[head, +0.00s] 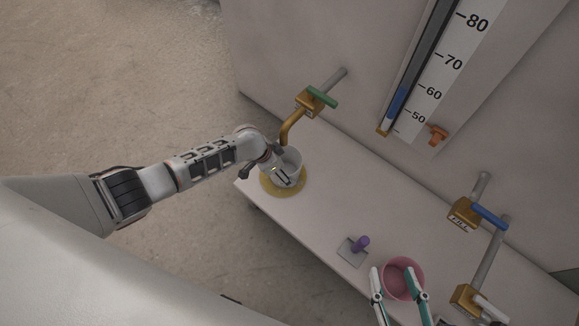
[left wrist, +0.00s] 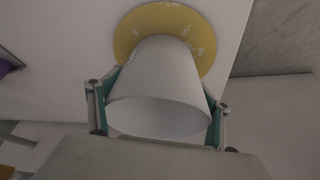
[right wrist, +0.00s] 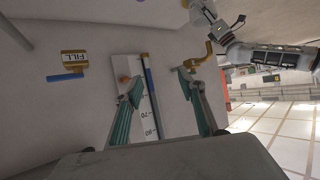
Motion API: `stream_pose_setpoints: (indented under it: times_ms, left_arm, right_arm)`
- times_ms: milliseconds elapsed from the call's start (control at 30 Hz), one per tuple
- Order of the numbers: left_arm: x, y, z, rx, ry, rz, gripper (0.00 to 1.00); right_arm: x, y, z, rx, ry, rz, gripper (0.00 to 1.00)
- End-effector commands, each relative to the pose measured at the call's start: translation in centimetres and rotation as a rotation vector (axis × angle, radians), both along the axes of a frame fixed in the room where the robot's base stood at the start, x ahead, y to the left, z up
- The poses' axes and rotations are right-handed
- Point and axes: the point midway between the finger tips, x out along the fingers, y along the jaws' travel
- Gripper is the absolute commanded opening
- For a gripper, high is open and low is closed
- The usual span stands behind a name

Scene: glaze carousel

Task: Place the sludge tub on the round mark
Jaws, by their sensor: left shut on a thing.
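A white tub (head: 293,158), which I take as the sludge tub, stands upright over the yellow round mark (head: 268,187) under the left tap. In the left wrist view the tub (left wrist: 160,85) has its narrow base over the mark (left wrist: 140,30), whose yellow shows around it. I cannot tell whether the base touches the mark or hangs just above it. My left gripper (left wrist: 158,112) is shut on the tub, with a finger on each side. My right gripper (head: 394,270) is open, in front of the pink bowl in the head view, with nothing between its fingers.
Taps with a green handle (head: 322,97) and a blue handle (head: 489,217) stick out from the wall. A scale (head: 440,75) hangs between them. The bench middle is clear.

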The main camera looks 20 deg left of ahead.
Motion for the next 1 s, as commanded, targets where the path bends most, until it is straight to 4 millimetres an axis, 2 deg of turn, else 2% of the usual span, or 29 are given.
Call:
stream_pose_setpoints:
  times_ms: [33, 267, 533, 567, 633, 1000]
  left_arm:
    - [0.1, 0.1, -0.6, 0.000, 0.004, -0.001, 0.47]
    - [0.9, 0.2, -0.1, -0.001, -0.002, -0.004, 0.47]
    - [0.8, 0.2, -0.4, -0.001, 0.000, -0.004, 0.47]
    - [0.8, 0.2, -0.5, -0.001, -0.001, -0.004, 0.81]
    - [0.9, 0.2, -0.4, 0.000, -0.001, -0.004, 0.98]
    - [0.9, 0.2, -0.2, 0.000, -0.003, -0.004, 0.98]
  right_arm:
    - [-0.1, 0.1, -0.3, 0.008, 0.005, -0.002, 0.40]
    - [0.4, 0.9, 1.2, 0.043, -0.021, -0.003, 0.40]
    - [0.6, 0.9, 1.0, 0.041, -0.021, -0.005, 0.40]
    - [0.7, 0.8, 1.1, 0.042, -0.024, -0.005, 0.40]
    - [0.8, 0.8, 1.2, 0.041, -0.027, -0.005, 0.40]
    - [0.9, 0.7, 1.3, 0.036, -0.031, -0.007, 0.40]
